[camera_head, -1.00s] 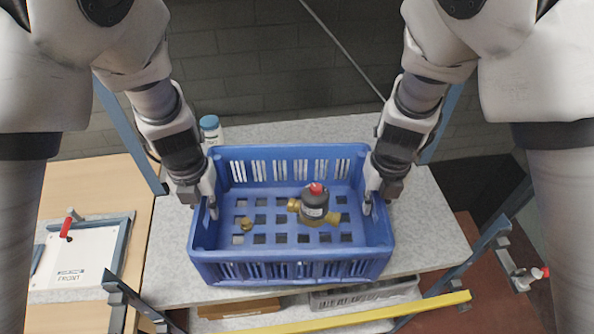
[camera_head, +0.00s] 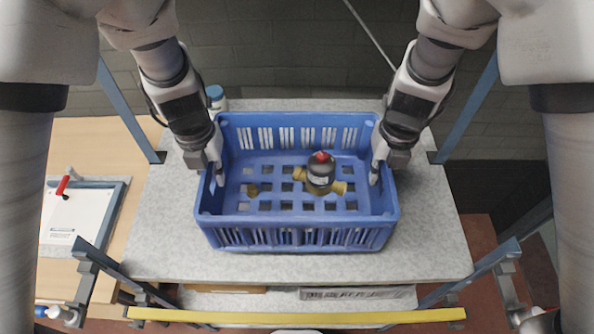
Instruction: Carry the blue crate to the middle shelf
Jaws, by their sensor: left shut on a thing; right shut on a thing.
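The blue crate (camera_head: 300,237) is in the middle of the head view, over a grey speckled shelf top (camera_head: 425,240). I cannot tell whether it touches that surface. My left gripper (camera_head: 217,178) is shut on the crate's left side wall. My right gripper (camera_head: 376,172) is shut on its right side wall. The fingertips reach inside the crate and are partly hidden by the rims.
A white bottle with a blue cap (camera_head: 215,95) stands behind the crate's left back corner. A yellow bar (camera_head: 300,316) runs along the front, with a lower shelf behind it. Blue rack posts (camera_head: 128,110) stand at both sides. A wooden table with a white board (camera_head: 75,217) is at left.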

